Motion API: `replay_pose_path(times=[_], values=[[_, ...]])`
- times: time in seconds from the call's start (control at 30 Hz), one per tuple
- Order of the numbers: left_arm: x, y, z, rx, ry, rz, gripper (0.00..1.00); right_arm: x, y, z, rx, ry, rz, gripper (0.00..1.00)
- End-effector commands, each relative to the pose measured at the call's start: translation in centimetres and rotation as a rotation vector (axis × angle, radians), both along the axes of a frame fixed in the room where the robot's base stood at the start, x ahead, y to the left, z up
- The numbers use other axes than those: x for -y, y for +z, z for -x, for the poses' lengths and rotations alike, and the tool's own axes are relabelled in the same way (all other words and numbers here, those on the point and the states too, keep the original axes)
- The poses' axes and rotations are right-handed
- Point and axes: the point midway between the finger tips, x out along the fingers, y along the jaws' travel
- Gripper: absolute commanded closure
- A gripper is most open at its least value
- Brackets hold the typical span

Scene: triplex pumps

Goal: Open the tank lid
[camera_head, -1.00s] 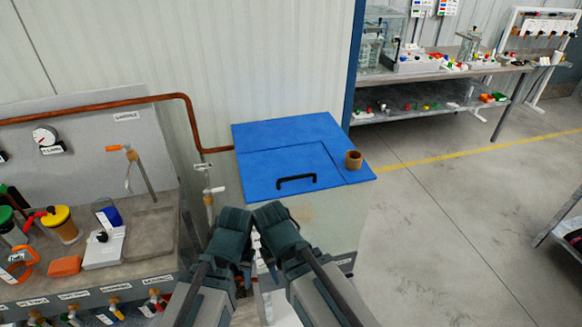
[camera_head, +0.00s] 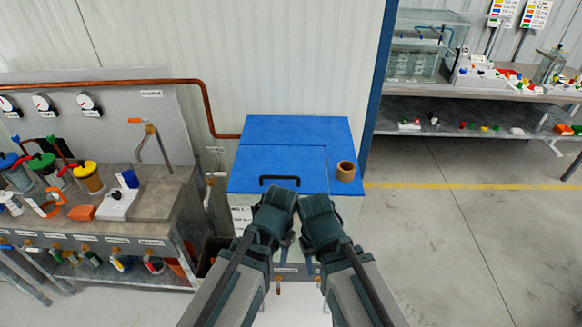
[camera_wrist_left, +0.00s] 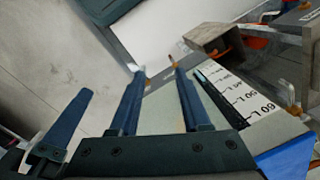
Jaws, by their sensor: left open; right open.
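The tank (camera_head: 350,210) is a pale box with a blue top, standing against the wall in the head view. Its blue lid panel (camera_head: 285,162) lies flat and shut. A black bar handle (camera_head: 279,178) sits near the lid's front edge. My left gripper (camera_head: 280,252) is open and empty, in front of the tank and below the handle. My right gripper (camera_head: 312,250) is open and empty just beside it. Neither touches the handle. In the left wrist view, the left gripper's fingers (camera_wrist_left: 159,76) are apart over the tank's side, with a white volume scale (camera_wrist_left: 238,100) nearby.
A brown ring-shaped cup (camera_head: 346,171) stands on the tank top, right of the lid. A copper pipe (camera_head: 207,105) runs along the wall to the tank. A bench (camera_head: 155,200) with valves and gauges is at left. The floor (camera_head: 450,240) at right is clear.

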Motion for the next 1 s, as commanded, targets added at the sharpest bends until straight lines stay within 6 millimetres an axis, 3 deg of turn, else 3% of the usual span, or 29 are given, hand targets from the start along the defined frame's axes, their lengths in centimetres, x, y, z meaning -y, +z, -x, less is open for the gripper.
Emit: replay_pose_path(times=[0.03,0.2,0.5,0.7,1.0], values=[[0.3,3.4,-2.1,0.007,-0.067,0.008,0.53,0.0,3.4,0.0,-0.001,-0.003,-0.001,0.5],[0.6,10.0,-8.2,0.036,-0.373,0.027,0.53,0.0,10.0,0.0,-0.001,-0.014,-0.001,0.5],[0.2,19.1,-17.3,0.098,-0.865,0.009,0.53,0.0,19.0,0.1,-0.002,-0.034,-0.003,0.5],[-0.1,21.9,-20.4,0.119,-1.048,-0.014,0.53,0.0,21.6,0.1,-0.002,-0.041,-0.003,0.5],[-0.3,22.2,-21.1,0.125,-1.108,-0.023,0.53,0.0,21.9,0.1,-0.002,-0.043,-0.003,0.5]])
